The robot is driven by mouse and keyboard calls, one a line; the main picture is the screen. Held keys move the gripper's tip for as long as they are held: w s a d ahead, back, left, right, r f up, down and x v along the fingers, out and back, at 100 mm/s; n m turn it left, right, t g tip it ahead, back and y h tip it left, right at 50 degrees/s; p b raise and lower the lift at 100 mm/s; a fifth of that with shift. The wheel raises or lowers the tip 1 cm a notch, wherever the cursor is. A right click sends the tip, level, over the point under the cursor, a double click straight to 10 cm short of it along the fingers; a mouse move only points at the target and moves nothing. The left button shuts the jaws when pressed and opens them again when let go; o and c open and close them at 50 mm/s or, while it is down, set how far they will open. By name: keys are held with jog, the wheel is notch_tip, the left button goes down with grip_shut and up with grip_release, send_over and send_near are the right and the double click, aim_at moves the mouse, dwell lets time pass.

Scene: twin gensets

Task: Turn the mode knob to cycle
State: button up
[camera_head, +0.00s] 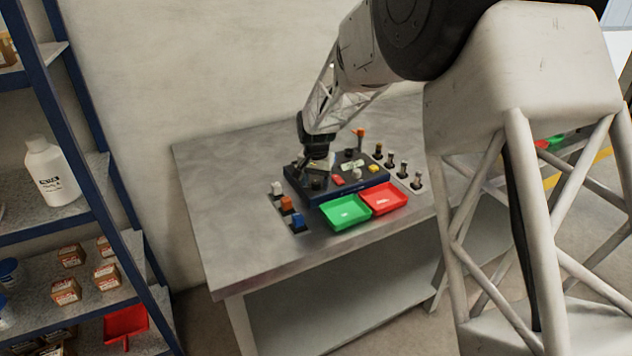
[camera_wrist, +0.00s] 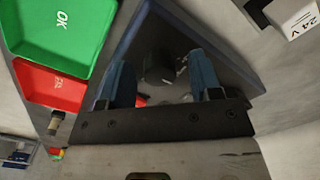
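A dark blue control panel (camera_head: 335,186) lies on the grey table, with small parts on its top. My gripper (camera_head: 318,163) is over its left part, pointing down. In the wrist view my gripper (camera_wrist: 160,72) has its two blue fingers apart. A dark round knob (camera_wrist: 157,66) shows between and beyond the fingertips, with no clear contact on either side. It looks like the mode knob, but no marking or pointer on it can be read. The panel (camera_wrist: 140,35) fills the middle of the wrist view, and its near part is hidden by the gripper.
A green tray (camera_head: 346,212) marked OK and a red tray (camera_head: 384,198) stand at the panel's front. Orange and blue blocks (camera_head: 297,221) stand left, several small posts (camera_head: 403,168) right. A box marked 24 V (camera_wrist: 299,20) shows in the wrist view. The table's left is clear.

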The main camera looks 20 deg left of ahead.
aim_at(317, 182)
jog(key=shift+r, duration=0.1)
jog(key=shift+r, duration=3.8)
jog(key=shift+d+r, duration=0.1)
jog(key=shift+d, duration=0.05)
jog(key=s+d+r, duration=0.4)
jog(key=s+d, duration=0.2)
jog(key=d, duration=0.3)
jog(key=s+d+r+t, duration=0.1)
jog(key=s+d+r, duration=0.35)
jog(key=d, duration=0.45)
jog(key=s+d+r, duration=0.4)
jog(key=s+d, duration=0.2)
jog(key=d, duration=0.4)
jog(key=s+d+f, duration=0.1)
jog(key=s+d, duration=0.4)
jog(key=s, duration=0.4)
jog(key=s+d+f+t, duration=0.1)
jog(key=s+d, duration=0.4)
jog(key=s, duration=0.4)
jog(key=s+d+f, duration=0.2)
jog(key=s+d, duration=0.3)
jog(key=s, duration=0.4)
jog(key=shift+d+t, duration=0.3)
jog(key=shift+d, duration=0.1)
